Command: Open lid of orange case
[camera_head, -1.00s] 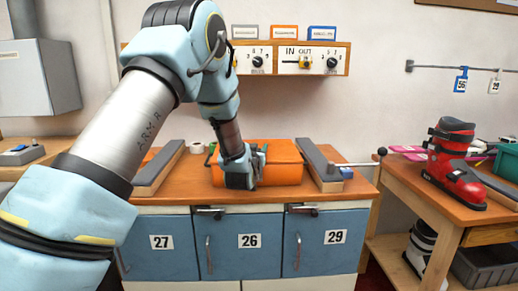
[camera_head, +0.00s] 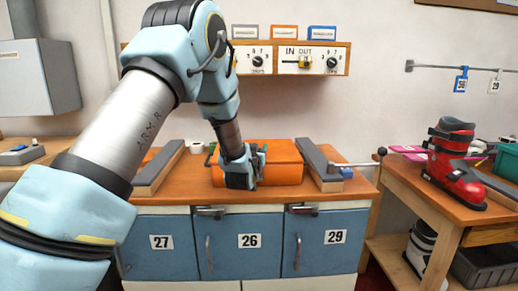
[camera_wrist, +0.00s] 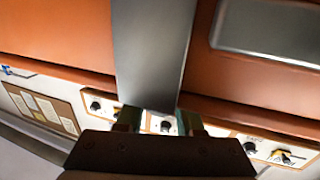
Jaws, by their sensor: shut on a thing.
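The orange case (camera_head: 284,165) lies on the wooden bench, and its lid looks closed in the head view. The case's left front is partly hidden by my gripper (camera_head: 240,177), which is at its front side. In the wrist view the orange surface of the case (camera_wrist: 60,35) fills the upper picture, with a grey strip (camera_wrist: 150,50) running down its middle. My gripper (camera_wrist: 160,120) has its two fingers on either side of the strip's lower end and is shut on it. The exact contact is partly hidden.
Long grey-topped blocks stand left (camera_head: 159,167) and right (camera_head: 318,163) of the case on the bench (camera_head: 205,198). A rod with a dark knob (camera_head: 381,151) sticks out at right. A control shelf (camera_head: 290,59) hangs behind. A red boot (camera_head: 453,165) stands on the right table.

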